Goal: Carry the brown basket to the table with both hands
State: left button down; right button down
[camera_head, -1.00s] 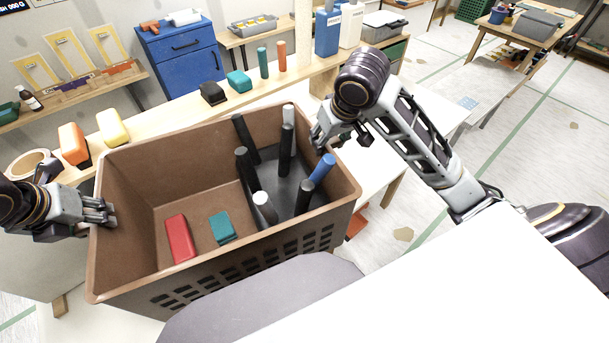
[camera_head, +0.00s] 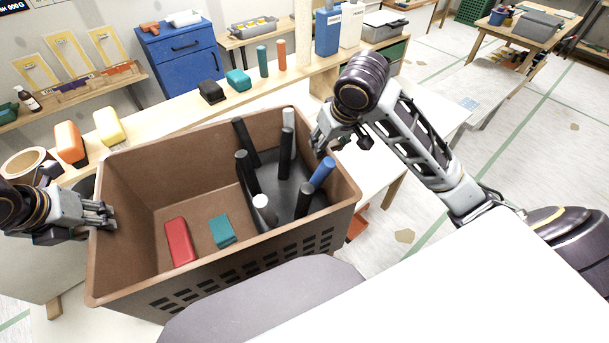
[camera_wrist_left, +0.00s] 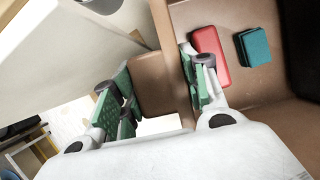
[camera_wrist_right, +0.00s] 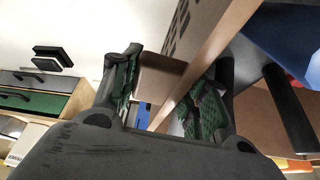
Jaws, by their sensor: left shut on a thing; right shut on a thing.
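The brown basket (camera_head: 150,190) is in front of me in the head view, its open top facing up. Inside lie a red block (camera_head: 180,241), a teal block (camera_head: 222,231) and a dark grey holder (camera_head: 278,190) with several upright rods. My left gripper (camera_head: 106,215) is shut on the basket's left wall; the left wrist view shows its green pads on both sides of the wall (camera_wrist_left: 160,85). My right gripper (camera_head: 322,140) is shut on the basket's right wall; the right wrist view shows the wall (camera_wrist_right: 165,75) between its pads. The basket's underside is hidden.
A long wooden bench behind the basket carries an orange block (camera_head: 70,143), a yellow block (camera_head: 109,126), a black block (camera_head: 212,92) and a tape roll (camera_head: 28,163). A blue cabinet (camera_head: 182,60) stands behind. Open floor (camera_head: 480,190) lies to the right.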

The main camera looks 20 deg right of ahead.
pick_arm(q)
jog(key=c, duration=1.1)
grip_release()
jog(key=shift+a, duration=0.15)
pick_arm(e)
jog(key=c, duration=1.1)
grip_release()
jog(key=shift+d, duration=0.1)
pick_arm(q)
jog(key=o, duration=0.3)
pick_arm(e)
jog(key=o, duration=0.3)
pick_arm(q)
jog(key=v, duration=1.2)
jog(key=shift+s, duration=0.1)
pick_arm(e)
jog(key=shift+s+r, duration=0.1)
jog(key=shift+r, duration=0.1)
jog(key=shift+v, duration=5.75)
jog(key=shift+s, duration=0.1)
